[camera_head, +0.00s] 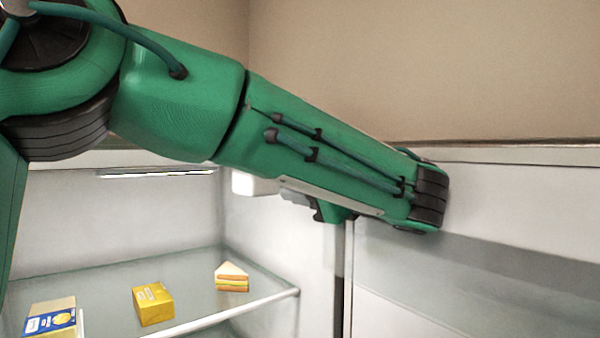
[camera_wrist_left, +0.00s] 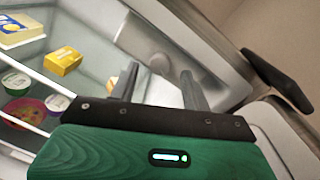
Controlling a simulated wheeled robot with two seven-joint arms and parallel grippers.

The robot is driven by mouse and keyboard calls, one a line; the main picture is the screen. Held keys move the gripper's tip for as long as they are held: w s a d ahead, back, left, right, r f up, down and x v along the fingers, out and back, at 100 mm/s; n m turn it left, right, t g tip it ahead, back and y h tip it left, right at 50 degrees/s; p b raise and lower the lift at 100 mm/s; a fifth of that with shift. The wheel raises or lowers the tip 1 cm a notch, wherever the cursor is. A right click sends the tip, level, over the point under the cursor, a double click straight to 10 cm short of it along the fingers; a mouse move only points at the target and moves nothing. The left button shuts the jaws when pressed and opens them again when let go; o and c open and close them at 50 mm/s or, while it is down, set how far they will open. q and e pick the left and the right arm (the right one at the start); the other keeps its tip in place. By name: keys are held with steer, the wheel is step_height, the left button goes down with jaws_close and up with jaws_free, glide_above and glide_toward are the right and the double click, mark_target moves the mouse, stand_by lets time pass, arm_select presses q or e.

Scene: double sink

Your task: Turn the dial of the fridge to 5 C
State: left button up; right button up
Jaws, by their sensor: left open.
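The fridge stands open, with its pale inner wall (camera_head: 285,235) facing me. In the left wrist view, a pale round knob, seemingly the dial (camera_wrist_left: 160,64), sits on the fridge's inner wall; its marks are too small to read. My left gripper (camera_wrist_left: 157,82) is open, its two dark fingers apart, and the knob appears beyond and between the fingertips. I see no contact, and the gap is hard to judge. In the head view, a white housing (camera_head: 252,184) shows just under my left arm, which hides most of the gripper. My right gripper is out of view.
A glass shelf (camera_head: 190,275) holds a yellow box (camera_head: 153,303), a sandwich wedge (camera_head: 232,277) and a blue-and-yellow carton (camera_head: 52,318). Round tubs (camera_wrist_left: 18,82) stand on a lower shelf. A dark handle (camera_wrist_left: 277,80) lies right in the wrist view.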

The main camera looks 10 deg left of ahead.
arm_select(q)
steer(key=shift+p+x, duration=0.3)
steer(key=shift+x, duration=0.65)
steer(key=shift+c, duration=0.2)
steer(key=c, duration=1)
steer(key=shift+o, duration=0.2)
steer(key=n+b, duration=0.1)
steer(key=b, duration=0.3)
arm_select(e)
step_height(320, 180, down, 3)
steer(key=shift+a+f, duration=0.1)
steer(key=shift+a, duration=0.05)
